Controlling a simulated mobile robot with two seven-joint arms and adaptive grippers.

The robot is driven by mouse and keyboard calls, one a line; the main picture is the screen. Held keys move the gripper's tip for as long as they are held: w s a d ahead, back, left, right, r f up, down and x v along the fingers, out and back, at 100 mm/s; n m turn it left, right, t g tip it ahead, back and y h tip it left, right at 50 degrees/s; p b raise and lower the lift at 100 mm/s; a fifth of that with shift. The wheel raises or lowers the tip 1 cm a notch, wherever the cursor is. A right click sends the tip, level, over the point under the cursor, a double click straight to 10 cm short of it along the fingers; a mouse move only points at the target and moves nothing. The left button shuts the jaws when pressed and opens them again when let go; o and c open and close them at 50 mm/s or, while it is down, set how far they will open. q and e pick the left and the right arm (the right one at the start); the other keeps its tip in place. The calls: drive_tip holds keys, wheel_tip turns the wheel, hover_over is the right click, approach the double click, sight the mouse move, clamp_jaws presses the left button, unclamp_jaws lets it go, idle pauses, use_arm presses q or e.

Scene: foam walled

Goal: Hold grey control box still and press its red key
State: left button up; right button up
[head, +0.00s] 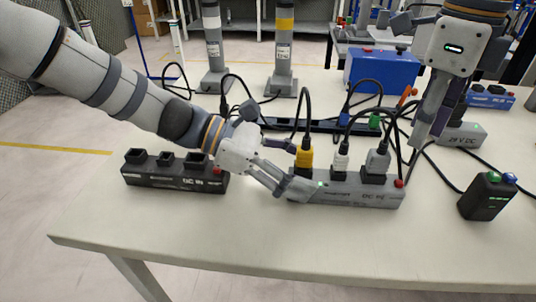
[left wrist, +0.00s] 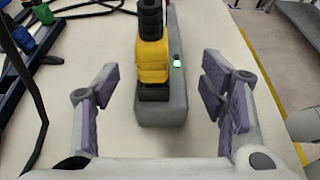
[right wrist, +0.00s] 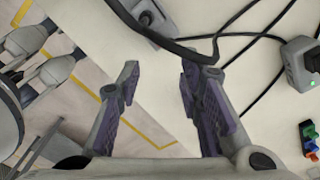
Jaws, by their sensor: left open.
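The grey control box (head: 342,192) lies on the table with yellow, white and grey plugs in its top. Its red key (head: 399,183) is at its right end. The box's left end also shows in the left wrist view (left wrist: 165,112), with the yellow plug (left wrist: 152,62) and a green light. My left gripper (head: 297,188) is open at that end, with the box between its spread fingers and gaps on both sides. My right gripper (head: 422,135) points down behind the box's right end. Its fingers are apart and empty in the right wrist view (right wrist: 162,80).
A black socket box (head: 175,178) lies left of the grey box. A black box with green and blue buttons (head: 487,197) stands at the right. Black cables (right wrist: 185,45) run close to my right fingers. A blue box (head: 382,72) stands behind. The front table is clear.

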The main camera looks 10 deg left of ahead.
sight(345, 184)
use_arm(q)
drive_tip(key=x, duration=0.4)
drive_tip(key=shift+d, duration=0.25)
drive_tip(key=shift+c, duration=0.6)
drive_tip(key=c, duration=1.3)
use_arm(e)
clamp_jaws()
